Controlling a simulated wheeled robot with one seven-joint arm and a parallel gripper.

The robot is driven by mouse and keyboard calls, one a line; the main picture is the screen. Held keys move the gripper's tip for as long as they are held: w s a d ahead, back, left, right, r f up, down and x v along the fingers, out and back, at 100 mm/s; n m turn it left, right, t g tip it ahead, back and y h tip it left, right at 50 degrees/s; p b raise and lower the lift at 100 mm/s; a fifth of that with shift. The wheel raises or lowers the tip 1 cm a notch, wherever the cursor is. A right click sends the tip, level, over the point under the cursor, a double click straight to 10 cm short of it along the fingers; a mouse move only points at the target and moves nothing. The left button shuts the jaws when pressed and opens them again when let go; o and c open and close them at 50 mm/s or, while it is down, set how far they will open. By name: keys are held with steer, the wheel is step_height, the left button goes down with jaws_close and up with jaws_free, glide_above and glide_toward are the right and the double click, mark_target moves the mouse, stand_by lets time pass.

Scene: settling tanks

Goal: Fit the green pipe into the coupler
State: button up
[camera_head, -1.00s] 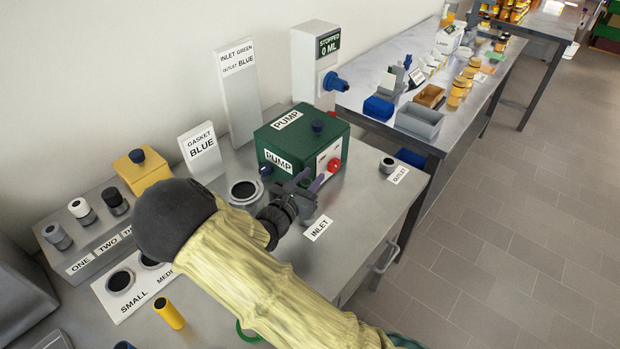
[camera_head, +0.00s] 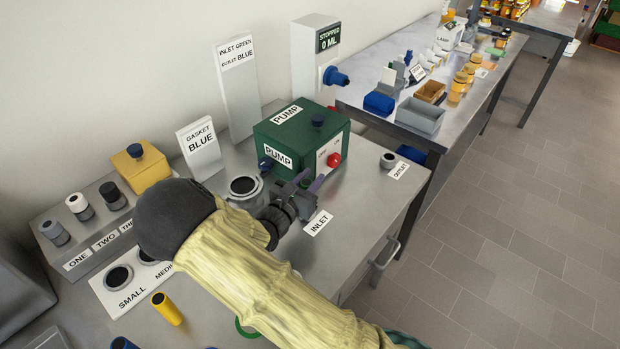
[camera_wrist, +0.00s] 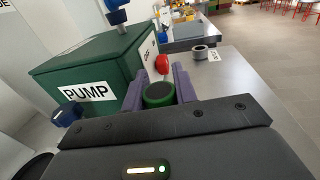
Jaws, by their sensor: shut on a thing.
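My gripper (camera_head: 313,185) is beside the front of the green pump (camera_head: 283,143), above the bench near the INLET label (camera_head: 318,223). In the wrist view its purple fingers (camera_wrist: 165,88) are shut on the green pipe (camera_wrist: 158,95), a short piece with a green rim and dark end. In the head view only a bit of the pipe (camera_head: 306,183) shows between the fingers. The inlet coupler is hidden behind my gripper and the pipe, so I cannot tell whether the pipe is in it. A grey coupler stands by the OUTLET label (camera_head: 398,170).
A red knob (camera_head: 333,160) on the pump is close to my gripper. A sign (camera_head: 236,75) reads inlet green, outlet blue.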

steer(key=shift+f+b, duration=0.55)
steer(key=shift+f, duration=0.4)
steer(key=o, duration=1.1)
steer(key=shift+s, duration=0.1)
steer(key=b+v, duration=0.1)
steer(key=v, duration=1.6)
steer(key=shift+a+r, duration=0.1)
steer(key=shift+r, duration=0.05)
